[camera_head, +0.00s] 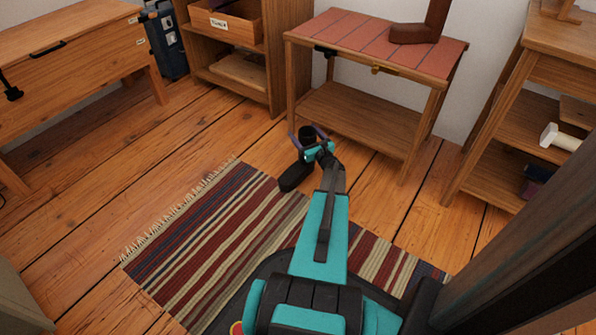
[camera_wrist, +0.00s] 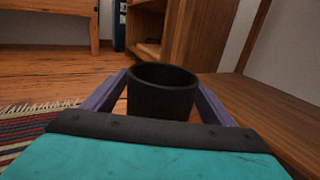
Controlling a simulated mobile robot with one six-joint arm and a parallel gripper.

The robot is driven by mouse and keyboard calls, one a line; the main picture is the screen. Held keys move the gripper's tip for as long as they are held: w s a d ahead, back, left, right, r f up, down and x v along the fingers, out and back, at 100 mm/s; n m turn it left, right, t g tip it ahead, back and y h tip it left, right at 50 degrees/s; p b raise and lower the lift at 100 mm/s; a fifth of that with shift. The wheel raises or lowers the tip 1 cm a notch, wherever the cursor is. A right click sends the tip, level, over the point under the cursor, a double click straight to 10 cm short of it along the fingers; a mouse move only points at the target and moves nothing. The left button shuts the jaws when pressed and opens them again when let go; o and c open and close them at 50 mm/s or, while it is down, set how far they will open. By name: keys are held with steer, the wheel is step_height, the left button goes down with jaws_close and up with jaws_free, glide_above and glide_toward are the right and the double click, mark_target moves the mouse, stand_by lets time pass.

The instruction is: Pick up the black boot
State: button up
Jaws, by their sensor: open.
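The black boot (camera_head: 295,178) stands upright on the wooden floor at the far edge of the striped rug, its toe toward the lower left. My gripper (camera_head: 307,138) is low at the boot's shaft, with a purple finger on either side. In the wrist view the round open top of the boot (camera_wrist: 162,92) rises between the two purple fingers of my gripper (camera_wrist: 160,100). The jaws are open around the shaft. The lower part of the boot is hidden there behind my gripper's body.
A red-topped table (camera_head: 345,32) with a lower shelf stands just beyond the boot. A brown boot (camera_head: 418,33) is on it. A wooden shelf unit (camera_head: 277,60) is behind, a chest (camera_head: 85,75) at left, another shelf (camera_head: 505,130) at right. The striped rug (camera_head: 215,225) lies in front.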

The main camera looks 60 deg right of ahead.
steer(key=c, duration=1.9)
steer(key=shift+r, duration=0.15)
steer(key=shift+s+a+r+p, duration=0.8)
steer(key=shift+s+a+p, duration=0.55)
steer(key=shift+s, duration=0.95)
steer(key=shift+s+a+r+p, duration=0.8)
steer(key=shift+s+a+p, duration=0.5)
steer(key=shift+s, duration=0.95)
steer(key=shift+s+a+r+p, duration=0.95)
steer(key=shift+s+a, duration=0.6)
steer(key=shift+s, duration=0.75)
steer(key=shift+f, duration=0.15)
